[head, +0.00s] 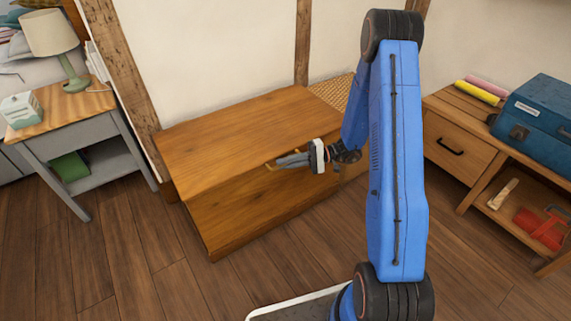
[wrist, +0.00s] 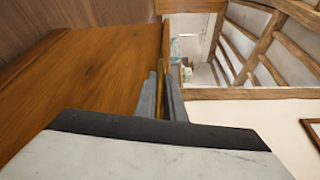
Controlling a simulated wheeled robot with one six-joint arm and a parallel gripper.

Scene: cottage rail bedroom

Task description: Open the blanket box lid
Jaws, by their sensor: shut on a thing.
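The blanket box (head: 235,207) is a low wooden chest against the wall in the head view. Its flat wooden lid (head: 235,125) lies over the top and looks closed or nearly so; I cannot tell if there is a small gap. My gripper (head: 279,162) reaches in from the right at the lid's front edge. It is shut on the small brass lid handle (head: 269,166). In the wrist view, the grey fingers (wrist: 167,97) close around the brass handle (wrist: 175,76), with wood of the box (wrist: 95,80) filling the left side. The fingers hide part of the handle.
A grey nightstand (head: 75,145) with a lamp (head: 60,45) stands left of the box. A wooden cabinet (head: 460,145) bearing a blue toolbox (head: 540,110) stands at the right. A woven surface (head: 335,92) shows behind the box. The floor in front is clear.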

